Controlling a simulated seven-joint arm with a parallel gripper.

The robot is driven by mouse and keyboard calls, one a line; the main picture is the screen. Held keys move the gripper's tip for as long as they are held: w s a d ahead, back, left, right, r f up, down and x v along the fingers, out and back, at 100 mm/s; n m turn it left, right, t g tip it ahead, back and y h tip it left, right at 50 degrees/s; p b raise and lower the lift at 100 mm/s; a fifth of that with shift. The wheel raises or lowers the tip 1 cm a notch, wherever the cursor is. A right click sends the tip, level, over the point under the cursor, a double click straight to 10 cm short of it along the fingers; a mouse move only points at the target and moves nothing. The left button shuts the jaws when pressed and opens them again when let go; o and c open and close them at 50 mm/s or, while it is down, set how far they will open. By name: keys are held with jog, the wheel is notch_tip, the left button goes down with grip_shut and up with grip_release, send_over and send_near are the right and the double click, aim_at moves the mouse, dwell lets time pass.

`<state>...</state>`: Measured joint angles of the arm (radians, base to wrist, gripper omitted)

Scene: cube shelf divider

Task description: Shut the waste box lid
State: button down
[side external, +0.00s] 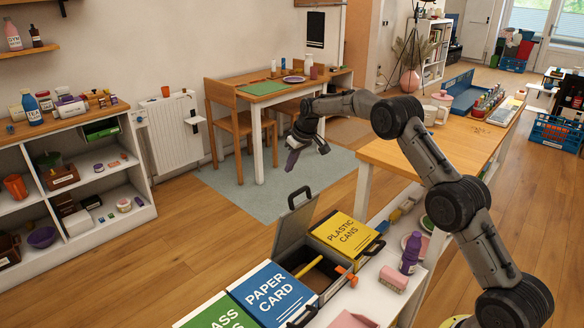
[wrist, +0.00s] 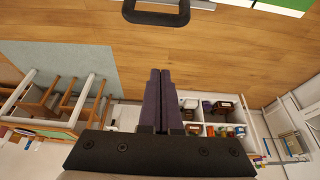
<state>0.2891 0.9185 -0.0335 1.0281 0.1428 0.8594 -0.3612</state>
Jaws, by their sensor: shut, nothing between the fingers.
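The waste box (side external: 312,283) stands open between the blue and yellow lids in the side view. Its grey lid (side external: 295,228) is raised and near upright, with a black handle (side external: 300,194) on top. A black handle (wrist: 156,17) also shows at the top edge of the wrist view, apart from my fingers.
A blue PAPER CARD lid (side external: 272,294) and a yellow PLASTIC CANS lid (side external: 345,236) flank the opening. A yellow stick (side external: 309,267) and an orange item (side external: 347,275) are at the opening. A purple bottle (side external: 410,253) stands right. Floor behind the lid is clear.

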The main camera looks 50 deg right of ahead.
notch_tip(320, 180, down, 7)
jog(key=s, duration=0.1)
dwell(0.7)
jog(key=shift+s, duration=0.1)
jog(key=shift+s+f, duration=0.1)
jog(key=shift+s, duration=0.35)
jog(key=s+f, duration=0.4)
jog(key=s, duration=0.4)
jog(key=s+f, duration=0.3)
jog(key=s, duration=0.4)
jog(key=s+f, duration=0.4)
jog(key=f, duration=0.3)
jog(key=s+f, duration=0.5)
jog(key=f, duration=0.3)
jog(key=shift+s, duration=0.25)
